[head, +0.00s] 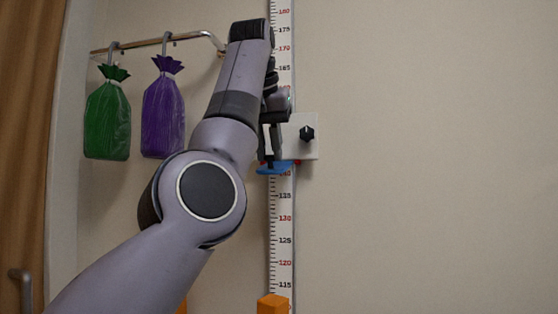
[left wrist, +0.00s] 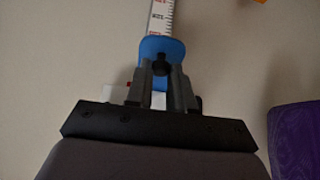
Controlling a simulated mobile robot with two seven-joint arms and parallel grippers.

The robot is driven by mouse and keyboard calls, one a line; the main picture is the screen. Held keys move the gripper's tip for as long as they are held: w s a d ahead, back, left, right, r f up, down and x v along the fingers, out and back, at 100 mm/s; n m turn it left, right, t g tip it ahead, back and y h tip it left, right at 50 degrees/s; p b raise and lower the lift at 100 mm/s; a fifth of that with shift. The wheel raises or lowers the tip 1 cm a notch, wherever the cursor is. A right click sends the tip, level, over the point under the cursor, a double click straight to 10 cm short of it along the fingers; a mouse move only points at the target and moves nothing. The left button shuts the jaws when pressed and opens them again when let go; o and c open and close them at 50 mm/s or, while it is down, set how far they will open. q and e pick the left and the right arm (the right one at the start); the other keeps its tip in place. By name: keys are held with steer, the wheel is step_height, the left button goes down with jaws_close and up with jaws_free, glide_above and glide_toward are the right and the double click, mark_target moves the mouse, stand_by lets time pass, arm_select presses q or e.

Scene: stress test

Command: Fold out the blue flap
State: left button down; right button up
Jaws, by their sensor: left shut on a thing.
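The blue flap (head: 274,169) is on the wall-mounted measuring scale (head: 283,215), a little above the 140 mark, and sticks out from it. My left gripper (head: 272,158) reaches up to the scale from the left and is shut on the flap. In the left wrist view the blue flap (left wrist: 161,46) shows just beyond the fingertips of my left gripper (left wrist: 162,68), with a dark piece between them. The fingers hide part of the flap. My right gripper is in neither view.
A white plate with a black knob (head: 307,134) is on the wall right beside the scale. A green bag (head: 107,120) and a purple bag (head: 163,115) hang from a rail at the left. An orange block (head: 273,304) is low on the scale. The wall at right is bare.

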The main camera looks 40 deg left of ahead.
arm_select(q)
steer(key=shift+a+r+p, duration=0.15)
steer(key=shift+r+p, duration=0.35)
steer(key=shift+p, duration=0.05)
steer(key=shift+w+r+g+p, duration=0.1)
steer(key=shift+r+g+p, duration=0.05)
steer(key=shift+g+p, duration=0.45)
steer(key=shift+h, duration=0.3)
steer(key=c, duration=1)
jaws_free()
steer(key=p+v, duration=0.3)
steer(key=v, duration=0.4)
